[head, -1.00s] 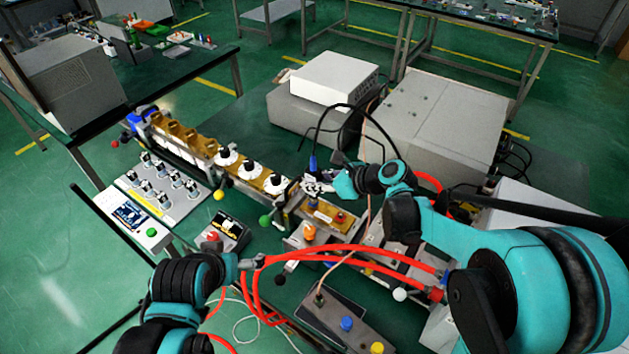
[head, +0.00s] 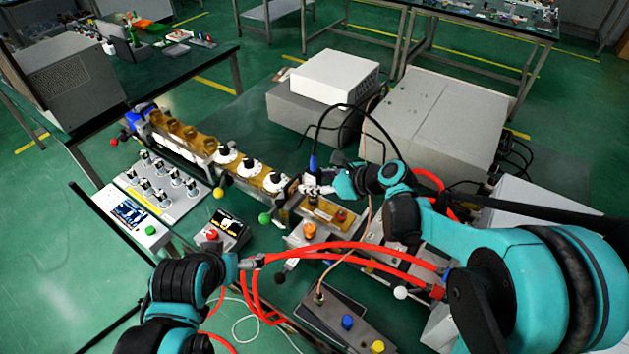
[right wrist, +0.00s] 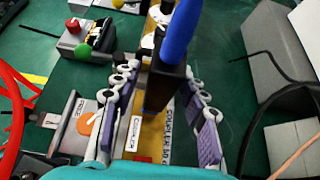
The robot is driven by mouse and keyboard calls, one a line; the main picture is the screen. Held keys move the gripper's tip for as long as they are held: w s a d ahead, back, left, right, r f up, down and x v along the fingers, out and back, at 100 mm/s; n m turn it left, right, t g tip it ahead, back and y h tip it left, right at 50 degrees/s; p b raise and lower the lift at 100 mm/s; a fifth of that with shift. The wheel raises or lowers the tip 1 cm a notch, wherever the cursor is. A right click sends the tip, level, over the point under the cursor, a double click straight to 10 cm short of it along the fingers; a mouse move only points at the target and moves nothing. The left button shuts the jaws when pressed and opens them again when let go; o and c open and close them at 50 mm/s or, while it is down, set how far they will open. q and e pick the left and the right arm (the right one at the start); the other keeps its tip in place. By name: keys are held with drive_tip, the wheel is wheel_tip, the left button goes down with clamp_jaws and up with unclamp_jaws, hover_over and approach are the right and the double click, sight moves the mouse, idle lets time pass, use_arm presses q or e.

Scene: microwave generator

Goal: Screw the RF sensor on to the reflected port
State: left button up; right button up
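The RF sensor shows in the head view as an upright blue body (head: 313,162) with a black cable looping from its top. In the right wrist view its blue part (right wrist: 181,45) rises from a dark block (right wrist: 165,88) between the two fingers. The coupler's label shows in the right wrist view (right wrist: 164,134). The block hides the port and any contact beneath it. My left gripper (head: 250,262) is beside red hoses at lower middle; its finger opening is unclear.
An orange knob (head: 309,230) and a green knob (head: 265,218) stand near the coupler. Red hoses (head: 345,250) cross in front. Large grey boxes (head: 430,115) stand behind. A small display box (head: 230,228) sits left. Green tabletop is free behind the waveguide row.

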drive_tip(key=v, duration=1.2)
drive_tip(key=shift+s+f, duration=0.1)
drive_tip(key=shift+f, duration=0.05)
idle(0.4)
